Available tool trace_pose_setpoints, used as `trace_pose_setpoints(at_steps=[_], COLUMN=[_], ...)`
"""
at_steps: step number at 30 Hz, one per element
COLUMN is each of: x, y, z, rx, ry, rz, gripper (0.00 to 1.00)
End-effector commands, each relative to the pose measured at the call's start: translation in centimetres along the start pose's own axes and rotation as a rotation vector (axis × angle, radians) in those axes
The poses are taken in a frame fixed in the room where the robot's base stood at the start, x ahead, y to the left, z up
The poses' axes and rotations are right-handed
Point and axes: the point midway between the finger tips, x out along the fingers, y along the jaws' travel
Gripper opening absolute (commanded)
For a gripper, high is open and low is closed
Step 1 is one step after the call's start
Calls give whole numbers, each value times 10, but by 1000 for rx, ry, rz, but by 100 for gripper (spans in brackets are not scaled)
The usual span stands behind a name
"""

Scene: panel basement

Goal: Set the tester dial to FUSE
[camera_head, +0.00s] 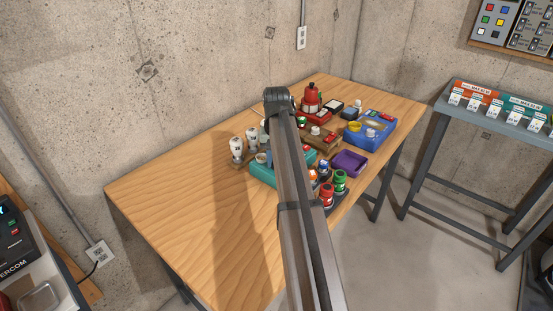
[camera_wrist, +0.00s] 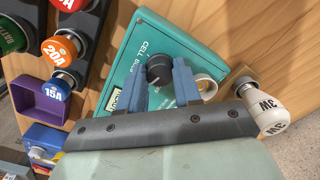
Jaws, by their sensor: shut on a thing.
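The teal tester (camera_wrist: 172,40) lies on the wooden table in the wrist view, tilted in the picture. Its black dial (camera_wrist: 158,67) sits between the two blue fingers of my gripper (camera_wrist: 159,75), which is shut on it. A light mark shows on the dial; I cannot tell which label it points at. The letters "CELL B" are readable beside the dial; no FUSE label can be read. A pale round socket (camera_wrist: 205,87) is just right of the fingers. In the head view the tester (camera_head: 262,174) is partly hidden behind my arm.
Orange 20A (camera_wrist: 62,48) and blue 15A (camera_wrist: 57,88) fuses stand left of the tester, near a purple tray (camera_wrist: 38,105). The table's near left (camera_head: 170,205) is clear.

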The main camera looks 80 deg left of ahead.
Motion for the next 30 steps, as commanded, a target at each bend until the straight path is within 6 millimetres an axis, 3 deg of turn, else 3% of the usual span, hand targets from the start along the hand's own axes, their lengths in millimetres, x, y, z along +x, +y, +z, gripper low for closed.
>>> trace_pose_setpoints(at_steps=[22, 23, 30], x=[0, 0, 0], y=[0, 0, 0], z=[0, 0, 0], rx=[89, 89, 89], ry=[0, 0, 0], rz=[0, 0, 0], gripper=[3, 36, 59])
